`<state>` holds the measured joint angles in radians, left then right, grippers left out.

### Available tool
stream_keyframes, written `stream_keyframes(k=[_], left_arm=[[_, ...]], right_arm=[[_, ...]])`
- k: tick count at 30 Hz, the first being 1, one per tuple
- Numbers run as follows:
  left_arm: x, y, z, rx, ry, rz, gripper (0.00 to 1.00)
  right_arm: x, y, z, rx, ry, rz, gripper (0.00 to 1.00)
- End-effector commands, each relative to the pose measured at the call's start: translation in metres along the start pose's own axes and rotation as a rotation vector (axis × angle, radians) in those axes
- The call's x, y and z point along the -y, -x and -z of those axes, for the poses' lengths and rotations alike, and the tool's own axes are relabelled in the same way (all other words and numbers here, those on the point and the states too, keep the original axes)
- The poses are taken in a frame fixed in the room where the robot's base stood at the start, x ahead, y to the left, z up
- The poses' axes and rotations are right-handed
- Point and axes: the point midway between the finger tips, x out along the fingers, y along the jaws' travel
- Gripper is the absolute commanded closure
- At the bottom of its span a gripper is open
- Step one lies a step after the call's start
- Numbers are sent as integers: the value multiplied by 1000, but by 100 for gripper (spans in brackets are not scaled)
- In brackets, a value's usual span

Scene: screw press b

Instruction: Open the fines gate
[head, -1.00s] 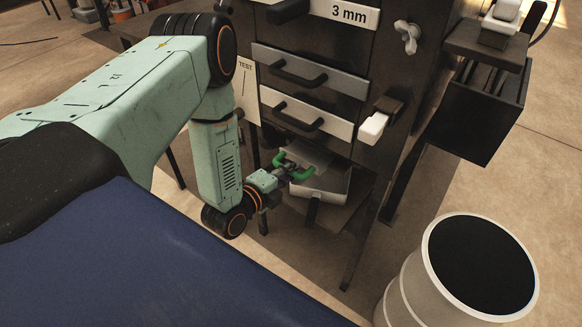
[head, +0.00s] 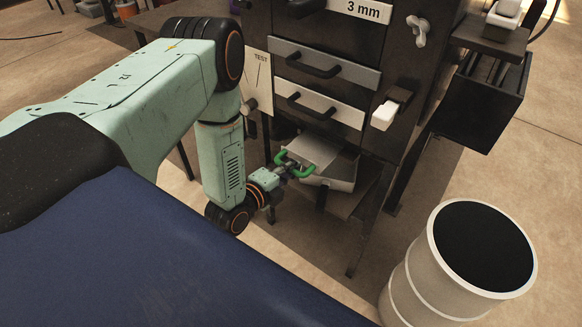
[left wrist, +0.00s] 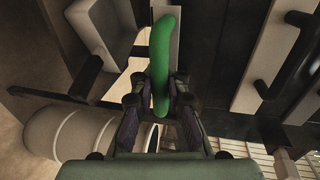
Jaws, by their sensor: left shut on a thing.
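The fines gate shows as a flat grey plate (head: 318,149) low on the press, with a green bar handle (head: 302,172) at its front end. The plate sticks out toward my left arm. My left gripper (head: 291,169) is shut on the green handle. In the left wrist view the green handle (left wrist: 162,50) stands between the two fingers of my left gripper (left wrist: 160,92), with part of the pale plate (left wrist: 173,12) behind it. My right gripper is in neither view.
A pale tray (head: 340,183) sits just under the plate. Above are drawers with black handles (head: 320,103) and a white-tipped lever (head: 384,115). A pale drum (head: 408,285) with a dark top stands at the lower right. A dark blue surface (head: 190,270) fills the front.

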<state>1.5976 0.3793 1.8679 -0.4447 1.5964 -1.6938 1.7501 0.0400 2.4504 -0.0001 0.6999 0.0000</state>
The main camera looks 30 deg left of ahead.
Motion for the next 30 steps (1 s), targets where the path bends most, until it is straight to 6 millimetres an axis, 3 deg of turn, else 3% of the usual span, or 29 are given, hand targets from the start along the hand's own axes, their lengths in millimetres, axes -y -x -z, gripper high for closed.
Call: stream_keyframes(k=[4, 5, 13, 23, 30], left_arm=[[5, -3, -2, 5, -2, 14, 100], [5, -3, -2, 5, -2, 14, 87], [3, -4, -1, 2, -2, 8, 64], [2, -1, -1, 2, -1, 4, 63], [1, 34, -1, 5, 3, 0, 63]], right_arm=[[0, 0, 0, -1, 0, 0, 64], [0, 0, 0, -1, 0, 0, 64], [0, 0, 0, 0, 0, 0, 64], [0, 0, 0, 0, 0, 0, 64], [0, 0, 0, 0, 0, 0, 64]])
